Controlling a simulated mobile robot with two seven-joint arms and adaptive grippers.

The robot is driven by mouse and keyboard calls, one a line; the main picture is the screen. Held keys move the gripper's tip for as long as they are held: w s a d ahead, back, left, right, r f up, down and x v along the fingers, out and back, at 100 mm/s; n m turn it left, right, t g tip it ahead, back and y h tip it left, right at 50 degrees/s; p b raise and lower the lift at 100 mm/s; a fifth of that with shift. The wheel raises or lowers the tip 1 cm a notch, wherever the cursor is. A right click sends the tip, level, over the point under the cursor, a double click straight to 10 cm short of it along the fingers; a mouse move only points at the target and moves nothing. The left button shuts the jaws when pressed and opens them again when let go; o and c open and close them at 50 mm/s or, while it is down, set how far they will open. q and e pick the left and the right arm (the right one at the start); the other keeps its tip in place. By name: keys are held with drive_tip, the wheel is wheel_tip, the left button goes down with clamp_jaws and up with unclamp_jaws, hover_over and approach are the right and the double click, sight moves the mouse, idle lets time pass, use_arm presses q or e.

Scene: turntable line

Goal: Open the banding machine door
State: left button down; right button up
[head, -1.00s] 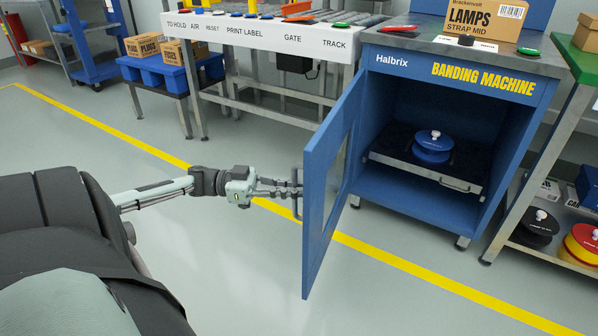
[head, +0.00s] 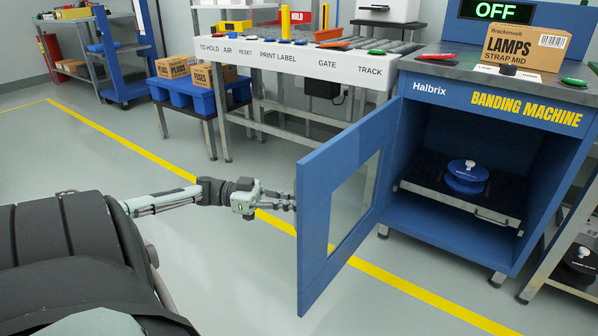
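The blue banding machine (head: 440,97) stands at the right, its front open. Its blue door (head: 315,215), with a window, is swung wide out to the left, its inner face towards me. My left gripper (head: 287,202) is at the door's free edge, on the outer side. Its fingertips and the door handle are hidden behind the panel, so I cannot see whether it grips the handle. Inside the machine a blue spool (head: 466,178) with a white-topped knob sits on a dark tray with a metal front (head: 450,203). My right gripper is out of view.
On the machine top stand a LAMPS box (head: 520,50), red and green buttons and an OFF display (head: 505,11). A labelled conveyor bench (head: 290,58) stands left of it. Boxes sit on a blue pallet (head: 195,98). The floor before the door is clear, with a yellow line.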

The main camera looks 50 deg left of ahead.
use_arm(q)
drive_tip(key=shift+s+d+f, duration=0.1)
drive_tip(key=shift+s+f, duration=0.05)
drive_tip(key=shift+f, duration=0.05)
drive_tip(key=c, duration=1.6)
unclamp_jaws()
drive_tip(key=shift+c, duration=0.2)
drive_tip(key=shift+o, duration=0.3)
drive_tip(key=shift+r, duration=0.1)
drive_tip(key=v, duration=1.2)
